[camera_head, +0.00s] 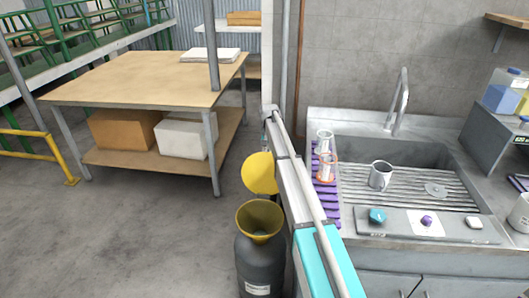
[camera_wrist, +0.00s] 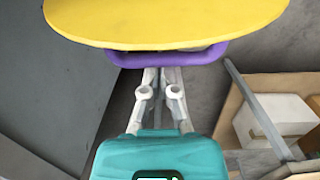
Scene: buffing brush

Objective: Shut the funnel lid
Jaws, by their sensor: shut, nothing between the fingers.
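The funnel lid is a yellow disc (camera_head: 259,173) standing open, raised above the funnel's back rim. The yellow funnel (camera_head: 259,221) sits on top of a dark grey drum (camera_head: 260,262). In the wrist view the yellow lid (camera_wrist: 165,20) fills the top, with a purple handle (camera_wrist: 215,53) along its lower side. My gripper (camera_wrist: 162,74) is shut and empty, its fingertips right by the handle; I cannot tell whether they touch it. In the head view my arm passes just right of the lid and funnel, and my fingers cannot be made out.
A sink counter (camera_head: 395,240) stands to the right, with a purple rack (camera_head: 327,205), glasses, a mug (camera_head: 380,175) and small items on it. A wooden table (camera_head: 150,78) with boxes on its lower shelf stands at back left. The floor left of the drum is clear.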

